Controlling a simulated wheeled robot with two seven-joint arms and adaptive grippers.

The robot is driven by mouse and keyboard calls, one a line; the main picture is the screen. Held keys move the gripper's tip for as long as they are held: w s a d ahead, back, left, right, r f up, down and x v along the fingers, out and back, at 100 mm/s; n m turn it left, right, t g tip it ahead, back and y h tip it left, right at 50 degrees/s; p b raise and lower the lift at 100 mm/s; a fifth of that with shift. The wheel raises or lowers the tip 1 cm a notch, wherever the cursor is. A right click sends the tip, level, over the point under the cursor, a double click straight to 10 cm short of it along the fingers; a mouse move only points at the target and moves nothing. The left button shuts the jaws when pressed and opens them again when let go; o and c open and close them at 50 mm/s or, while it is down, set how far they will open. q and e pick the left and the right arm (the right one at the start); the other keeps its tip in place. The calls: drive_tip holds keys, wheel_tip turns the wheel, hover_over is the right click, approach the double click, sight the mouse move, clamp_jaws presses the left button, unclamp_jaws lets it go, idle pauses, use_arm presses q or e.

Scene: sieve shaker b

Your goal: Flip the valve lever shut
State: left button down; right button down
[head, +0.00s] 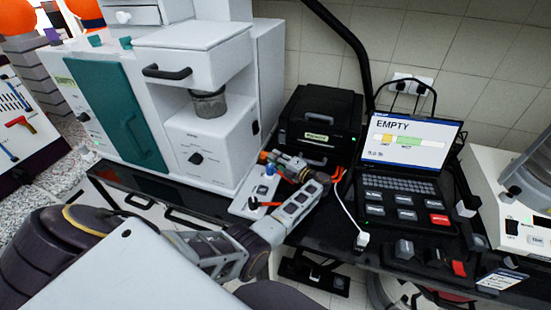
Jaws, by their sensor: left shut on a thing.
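A small pale valve plate (240,205) lies on the dark bench in front of the white machine. It carries a small blue part and a thin red-orange lever-like piece (268,204). My left gripper (275,161) reaches over the plate from the right end of my left arm. Its fingers are shut at the plate's far end, beside small orange and blue parts. The fingers hide most of what they hold, which seems to be the valve lever; its exact angle cannot be told. My right gripper is not in view.
The white machine (215,150) with a teal door stands behind and left. A black printer (318,122) stands close behind the gripper. A laptop (405,150) reading EMPTY is to the right, with a white cable (349,213) beside it. Another white device (520,205) stands far right.

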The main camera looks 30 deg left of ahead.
use_arm(q)
drive_tip(key=shift+s, duration=0.1)
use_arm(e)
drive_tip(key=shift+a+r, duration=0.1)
use_arm(q)
drive_tip(key=shift+s+d+m+t+p, duration=0.1)
drive_tip(key=shift+s+m+t+p, duration=0.1)
drive_tip(key=shift+m+t+p, duration=0.35)
drive_tip(key=shift+s+t+p, duration=0.15)
drive_tip(key=shift+t+p, duration=0.4)
drive_tip(key=shift+m+h, duration=0.25)
drive_tip(key=shift+h, duration=0.05)
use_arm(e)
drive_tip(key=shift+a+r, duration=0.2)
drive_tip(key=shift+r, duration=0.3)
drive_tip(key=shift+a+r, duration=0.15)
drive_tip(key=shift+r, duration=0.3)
use_arm(q)
drive_tip(key=shift+f, duration=0.1)
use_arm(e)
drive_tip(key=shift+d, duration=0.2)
use_arm(q)
drive_tip(key=c, duration=1.5)
unclamp_jaws()
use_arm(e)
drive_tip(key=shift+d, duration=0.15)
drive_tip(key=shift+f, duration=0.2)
